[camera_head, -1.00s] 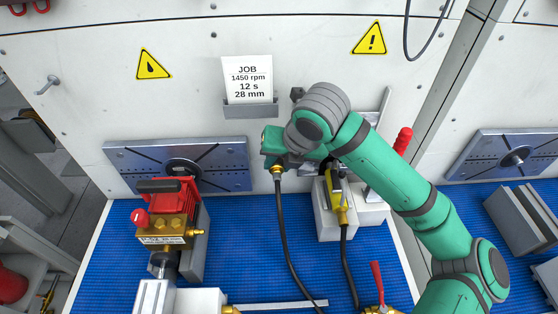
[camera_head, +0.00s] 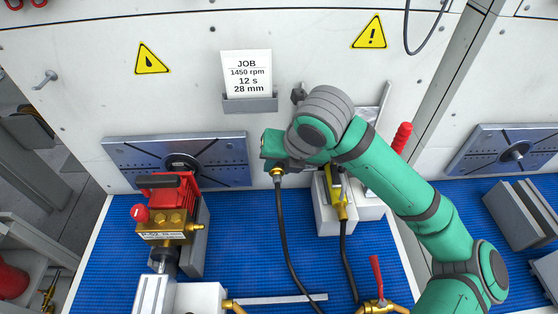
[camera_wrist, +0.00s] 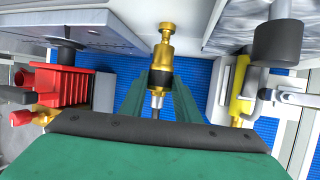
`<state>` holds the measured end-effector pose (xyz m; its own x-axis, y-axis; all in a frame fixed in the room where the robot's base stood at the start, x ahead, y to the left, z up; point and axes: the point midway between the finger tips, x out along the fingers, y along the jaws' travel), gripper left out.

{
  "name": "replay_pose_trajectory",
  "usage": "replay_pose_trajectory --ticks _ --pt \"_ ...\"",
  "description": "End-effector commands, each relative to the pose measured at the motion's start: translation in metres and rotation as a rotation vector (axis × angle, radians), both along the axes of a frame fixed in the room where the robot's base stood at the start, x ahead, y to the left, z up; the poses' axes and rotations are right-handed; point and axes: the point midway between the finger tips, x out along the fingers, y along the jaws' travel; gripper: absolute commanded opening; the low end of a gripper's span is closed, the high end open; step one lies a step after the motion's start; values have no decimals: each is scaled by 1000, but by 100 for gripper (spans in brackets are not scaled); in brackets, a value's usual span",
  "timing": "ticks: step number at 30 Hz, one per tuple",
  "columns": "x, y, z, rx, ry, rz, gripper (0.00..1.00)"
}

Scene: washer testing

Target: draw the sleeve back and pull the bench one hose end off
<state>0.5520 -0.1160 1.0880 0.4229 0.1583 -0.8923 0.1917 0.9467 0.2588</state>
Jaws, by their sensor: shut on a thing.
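My gripper (camera_head: 272,158) is shut on the hose end (camera_wrist: 162,45), a brass fitting with a dark band and a narrower brass tip. In the wrist view it sits between my green fingers (camera_wrist: 157,92), with its tip free and touching nothing visible. In the head view its black hose (camera_head: 283,220) hangs from my gripper down to the blue mat. The red and brass pump (camera_head: 170,212) stands to the left, with a small brass outlet (camera_head: 196,228) that has no hose on it. My arm hides most of my fingers in the head view.
A yellow-handled tool (camera_head: 336,200) with its own black hose rests in a grey-white holder (camera_head: 325,217) just right of my gripper. A red-handled brass valve (camera_head: 378,300) is at the front. The blue mat (camera_head: 245,255) is clear between pump and hose.

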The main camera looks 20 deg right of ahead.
Motion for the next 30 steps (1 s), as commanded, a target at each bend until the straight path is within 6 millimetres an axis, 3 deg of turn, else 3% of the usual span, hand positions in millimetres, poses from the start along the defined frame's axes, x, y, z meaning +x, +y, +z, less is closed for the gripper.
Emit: replay_pose_trajectory --ticks 18,30 --pt "-24 5 0 1 0 0 2" --pt "-24 6 -1 0 -1 -16 2"
